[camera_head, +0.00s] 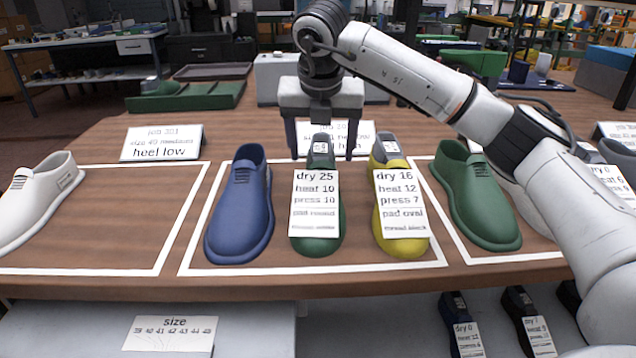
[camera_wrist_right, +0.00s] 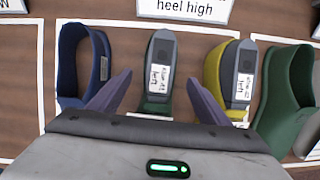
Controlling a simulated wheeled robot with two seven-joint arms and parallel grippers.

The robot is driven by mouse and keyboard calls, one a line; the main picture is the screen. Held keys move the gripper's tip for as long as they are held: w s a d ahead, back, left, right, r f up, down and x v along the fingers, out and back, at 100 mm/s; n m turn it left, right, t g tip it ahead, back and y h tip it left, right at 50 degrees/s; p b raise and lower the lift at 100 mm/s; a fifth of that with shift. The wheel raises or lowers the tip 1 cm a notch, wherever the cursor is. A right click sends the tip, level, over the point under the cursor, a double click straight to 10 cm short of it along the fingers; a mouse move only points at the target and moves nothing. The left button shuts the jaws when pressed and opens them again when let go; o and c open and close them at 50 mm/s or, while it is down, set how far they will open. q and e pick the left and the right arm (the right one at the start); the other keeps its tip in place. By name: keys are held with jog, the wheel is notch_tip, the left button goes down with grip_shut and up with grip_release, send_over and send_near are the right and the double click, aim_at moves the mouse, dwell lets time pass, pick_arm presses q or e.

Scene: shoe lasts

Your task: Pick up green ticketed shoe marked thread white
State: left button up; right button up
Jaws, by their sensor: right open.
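A green ticketed shoe (camera_head: 318,244) stands upright between a blue shoe and a yellow one. Its white ticket (camera_head: 315,195) reads dry 25, heat 10, press 10, pad round; the last line is too small to read surely. My right gripper (camera_head: 321,152) is open and empty at its heel end. In the right wrist view the fingers (camera_wrist_right: 159,80) spread to the left and right of the green shoe (camera_wrist_right: 160,48), whose grey top bears a small label. Whether they touch it cannot be told. My left gripper is not in view.
The blue shoe (camera_head: 240,205) stands close left. The yellow ticketed shoe (camera_head: 407,247) stands close right, its ticket reading pad oval. A plain green shoe (camera_head: 475,195) is farther right. A sign (camera_head: 348,133) stands behind the row. Bare table lies left of the blue shoe.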

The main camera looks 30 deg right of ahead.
aim_at(321, 165)
jog(key=x, duration=0.5)
jog(key=shift+a+f, duration=0.1)
jog(key=shift+f, duration=0.35)
jog(key=shift+c, duration=0.5)
jog(key=c, duration=1.4)
jog(key=shift+r, duration=0.1)
jog(key=c, duration=0.3)
jog(key=shift+r, duration=0.15)
